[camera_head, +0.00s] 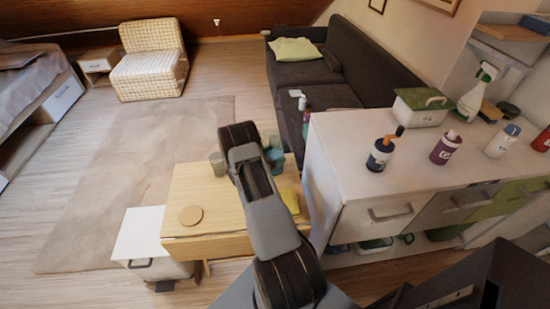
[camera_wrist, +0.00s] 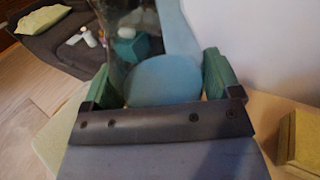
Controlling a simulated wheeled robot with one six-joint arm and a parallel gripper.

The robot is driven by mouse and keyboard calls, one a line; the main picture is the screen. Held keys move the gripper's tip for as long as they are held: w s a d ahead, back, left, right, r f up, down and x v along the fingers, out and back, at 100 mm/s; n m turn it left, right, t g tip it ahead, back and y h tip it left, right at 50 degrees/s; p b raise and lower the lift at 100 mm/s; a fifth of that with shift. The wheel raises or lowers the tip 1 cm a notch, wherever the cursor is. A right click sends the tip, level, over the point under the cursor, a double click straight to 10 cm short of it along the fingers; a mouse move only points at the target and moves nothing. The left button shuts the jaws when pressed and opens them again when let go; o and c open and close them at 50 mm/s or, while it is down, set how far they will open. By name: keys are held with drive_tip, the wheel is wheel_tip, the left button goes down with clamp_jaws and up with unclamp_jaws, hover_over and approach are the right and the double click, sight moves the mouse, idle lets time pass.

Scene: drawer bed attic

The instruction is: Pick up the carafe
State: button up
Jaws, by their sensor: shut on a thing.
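In the wrist view, a smooth blue rounded thing (camera_wrist: 165,80), which I take to be the carafe, sits between the two green finger pads of my gripper (camera_wrist: 160,75). My gripper is shut on it. A clear, glassy part rises beyond the blue surface. In the head view, my arm reaches over the small wooden table and hides most of the gripper and the carafe. Some teal shows beside the arm's end, but I cannot tell which part it is.
The wooden table (camera_head: 222,244) also bears a grey-green cup (camera_head: 217,164), a round coaster (camera_head: 190,215) and a yellow block (camera_head: 290,200). A white cabinet (camera_head: 325,165) with bottles stands close on the right, a dark sofa (camera_head: 365,72) behind. The rug (camera_head: 110,190) at left is clear.

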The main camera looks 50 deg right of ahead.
sight(268, 152)
drive_tip(key=shift+r, duration=0.15)
drive_tip(key=shift+c, duration=0.2)
drive_tip(key=shift+r, duration=0.25)
wheel_tip(268, 152, up, 2)
drive_tip(key=shift+r, duration=0.2)
drive_tip(key=s+a+r, duration=0.8)
drive_tip(key=s+r, duration=0.2)
drive_tip(key=s, duration=0.1)
drive_tip(key=shift+a, duration=0.25)
drive_tip(key=shift+f, duration=0.1)
